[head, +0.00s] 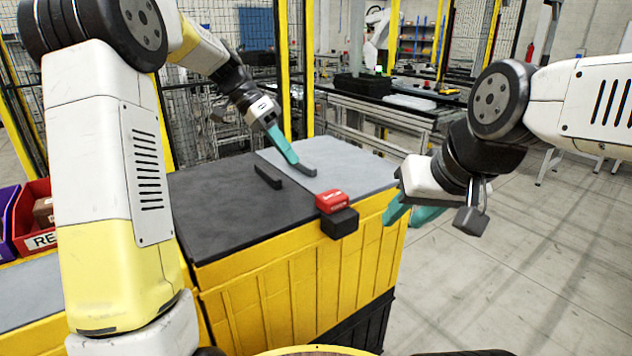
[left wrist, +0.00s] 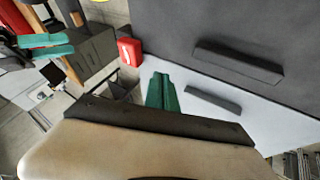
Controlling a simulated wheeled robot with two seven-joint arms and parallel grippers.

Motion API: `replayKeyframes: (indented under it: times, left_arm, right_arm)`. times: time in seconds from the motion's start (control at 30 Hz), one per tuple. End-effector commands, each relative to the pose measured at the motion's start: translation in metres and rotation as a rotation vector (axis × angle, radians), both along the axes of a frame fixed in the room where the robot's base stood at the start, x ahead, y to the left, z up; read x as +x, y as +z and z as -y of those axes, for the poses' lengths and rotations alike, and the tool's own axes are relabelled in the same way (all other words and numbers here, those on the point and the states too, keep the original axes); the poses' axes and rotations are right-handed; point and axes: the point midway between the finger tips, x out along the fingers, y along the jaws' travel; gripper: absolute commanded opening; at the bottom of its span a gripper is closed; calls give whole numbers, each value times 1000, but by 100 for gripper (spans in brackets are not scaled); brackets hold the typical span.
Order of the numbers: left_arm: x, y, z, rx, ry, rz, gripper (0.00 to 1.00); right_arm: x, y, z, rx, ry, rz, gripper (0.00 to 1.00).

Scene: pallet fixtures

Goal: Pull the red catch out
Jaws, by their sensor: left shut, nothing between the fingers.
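The red catch (head: 332,201) sits on a black block (head: 340,223) at the front edge of the yellow fixture, near its right corner. It also shows in the left wrist view (left wrist: 130,52), beyond my left fingertips and to their left. My left gripper (head: 292,162) has teal fingers pressed together, empty, over the grey part of the top, behind the catch. Its fingers also show in the left wrist view (left wrist: 162,80). My right gripper (head: 408,214) is to the right of the fixture, apart from the catch, its teal fingers spread and empty. It also shows in the left wrist view (left wrist: 45,46).
Two dark raised bars stand on the fixture's top, one on the black part (head: 268,177) and one on the grey part (head: 306,170), close to my left fingertips. A red bin (head: 36,215) is at the far left. Floor on the right is clear.

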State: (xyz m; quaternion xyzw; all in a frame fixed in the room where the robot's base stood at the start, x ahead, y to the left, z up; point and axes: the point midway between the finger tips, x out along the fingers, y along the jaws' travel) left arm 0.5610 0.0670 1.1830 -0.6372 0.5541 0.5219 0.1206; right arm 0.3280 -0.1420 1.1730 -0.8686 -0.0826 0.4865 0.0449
Motion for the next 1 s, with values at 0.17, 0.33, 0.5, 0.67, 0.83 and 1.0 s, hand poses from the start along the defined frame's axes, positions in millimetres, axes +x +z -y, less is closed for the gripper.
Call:
replayKeyframes:
  times: [0.17,0.33,0.5,0.67,0.83,1.0]
  left_arm:
    - [-8,-32,24,-1,-3,-4,0]
    - [-14,-58,44,1,-3,-3,0]
    - [-35,-54,57,0,-1,1,0]
    - [-42,-55,63,0,1,-1,0]
    - [-44,-55,64,0,1,-1,0]
    - [-43,-55,64,0,1,-1,0]
  right_arm:
    - [0,0,0,0,0,0,36]
    - [0,0,0,0,0,0,36]
    - [0,0,0,0,0,0,36]
    - [0,0,0,0,0,0,36]
    - [0,0,0,0,0,0,36]
    - [0,0,0,0,0,0,36]
